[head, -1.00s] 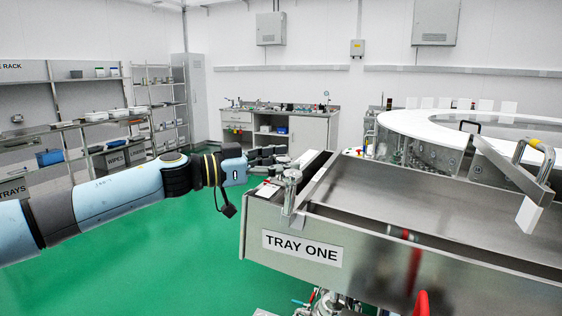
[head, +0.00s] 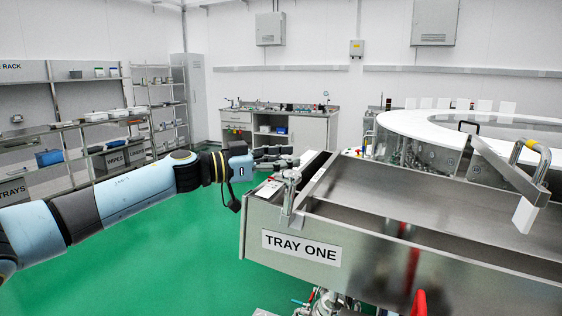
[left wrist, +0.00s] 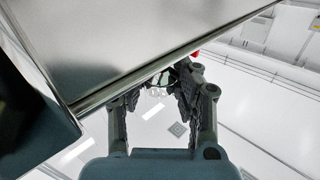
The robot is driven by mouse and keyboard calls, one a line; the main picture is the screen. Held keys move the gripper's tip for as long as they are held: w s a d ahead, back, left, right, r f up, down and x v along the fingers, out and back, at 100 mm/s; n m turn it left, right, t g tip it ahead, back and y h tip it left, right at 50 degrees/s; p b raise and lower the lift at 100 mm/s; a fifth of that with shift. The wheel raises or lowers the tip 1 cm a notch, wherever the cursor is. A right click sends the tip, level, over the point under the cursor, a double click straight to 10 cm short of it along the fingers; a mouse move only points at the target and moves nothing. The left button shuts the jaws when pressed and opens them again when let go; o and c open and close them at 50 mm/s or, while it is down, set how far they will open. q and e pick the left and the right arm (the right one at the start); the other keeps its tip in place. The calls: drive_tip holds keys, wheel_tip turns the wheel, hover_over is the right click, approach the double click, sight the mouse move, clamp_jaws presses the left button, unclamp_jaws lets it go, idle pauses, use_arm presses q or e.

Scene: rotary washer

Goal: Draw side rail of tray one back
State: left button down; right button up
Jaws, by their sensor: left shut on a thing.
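Tray one is a large steel tray (head: 430,220) with a "TRAY ONE" label (head: 301,247) on its front wall. A slanted metal side rail (head: 318,180) shows at its left end, beside an upright clamp post (head: 290,190). My left gripper (head: 290,157) is at the tray's far left corner. In the left wrist view my left gripper (left wrist: 160,88) has its fingers at a rounded metal edge (left wrist: 180,58) and is shut on it. This looks like the tray's side rail; the exact contact is partly hidden. My right gripper is not in view.
A round white-topped machine (head: 400,117) stands behind the tray. A bench (head: 280,125) and shelves (head: 95,130) stand at the back and left. Green floor left of the tray is open.

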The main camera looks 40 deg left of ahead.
use_arm(q)
drive_tip(key=w+a, duration=0.1)
drive_tip(key=w, duration=0.2)
drive_tip(key=w+a+b, duration=0.1)
drive_tip(key=w, duration=0.3)
drive_tip(key=w+a+b, duration=0.1)
drive_tip(key=w, duration=0.3)
drive_tip(key=c, duration=0.9)
unclamp_jaws()
drive_tip(key=shift+c, duration=0.2)
drive_tip(key=shift+s, duration=0.15)
drive_tip(key=v, duration=1.1)
drive_tip(key=shift+s+a, duration=0.25)
drive_tip(key=shift+s, duration=0.1)
drive_tip(key=shift+f, duration=0.1)
